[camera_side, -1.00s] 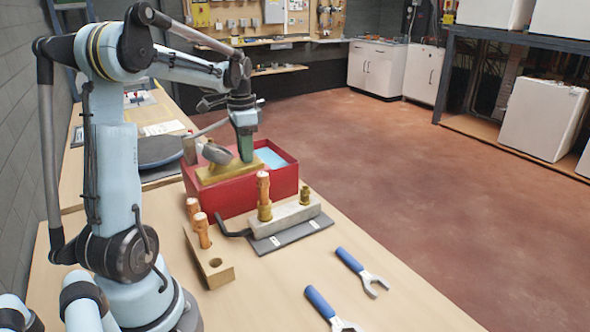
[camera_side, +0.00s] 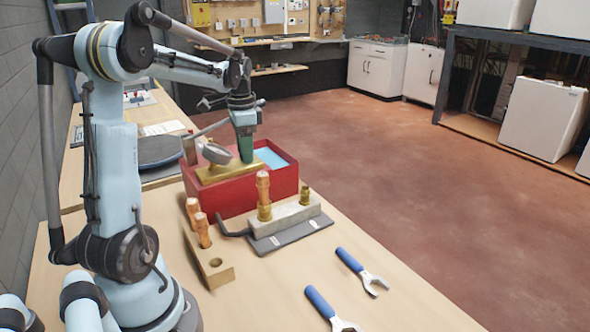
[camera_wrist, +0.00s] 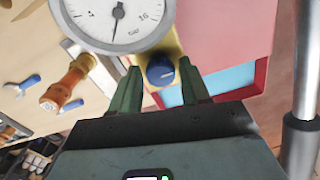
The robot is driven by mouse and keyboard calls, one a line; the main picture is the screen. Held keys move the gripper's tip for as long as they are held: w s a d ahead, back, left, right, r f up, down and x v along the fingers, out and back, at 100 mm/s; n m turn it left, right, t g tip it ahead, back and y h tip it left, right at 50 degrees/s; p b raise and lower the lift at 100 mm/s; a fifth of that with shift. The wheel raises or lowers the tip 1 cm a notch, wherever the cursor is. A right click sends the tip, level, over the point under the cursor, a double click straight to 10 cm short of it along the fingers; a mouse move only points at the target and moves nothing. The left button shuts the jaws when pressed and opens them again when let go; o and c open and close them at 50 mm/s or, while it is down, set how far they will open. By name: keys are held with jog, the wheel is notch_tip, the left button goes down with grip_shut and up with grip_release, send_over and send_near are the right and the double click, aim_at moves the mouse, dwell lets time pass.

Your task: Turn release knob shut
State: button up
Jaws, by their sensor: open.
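The release knob (camera_wrist: 160,71) is a small blue round knob with a pale mark, set on the brass block in the wrist view. My gripper (camera_wrist: 162,78) is open, with one green finger on each side of the knob. I cannot tell whether either finger touches it. The pressure gauge (camera_wrist: 117,20) beside the knob has a white face and a dark needle; it also shows in the side view (camera_side: 216,153). In the side view my gripper (camera_side: 246,160) points down at the brass block (camera_side: 213,176), and hides the knob.
The brass block sits at the red box (camera_side: 235,198), which has light blue inside. In front are a grey manifold (camera_side: 287,216) with copper and brass fittings, a wooden block (camera_side: 212,265) with copper pieces, and two blue-handled wrenches (camera_side: 350,260).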

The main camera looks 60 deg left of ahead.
jog(key=shift+r, duration=0.15)
notch_tip(320, 180, up, 12)
dwell(0.5)
jog(key=shift+d, duration=0.1)
jog(key=s+d+f+n+t, duration=0.1)
jog(key=d+f+t, duration=0.2)
jog(key=d, duration=1.1)
jog(key=d+f+n+t, duration=0.1)
jog(key=d+f+t, duration=0.3)
jog(key=d+f, duration=0.5)
jog(key=d, duration=0.4)
jog(key=shift+s+d, duration=0.4)
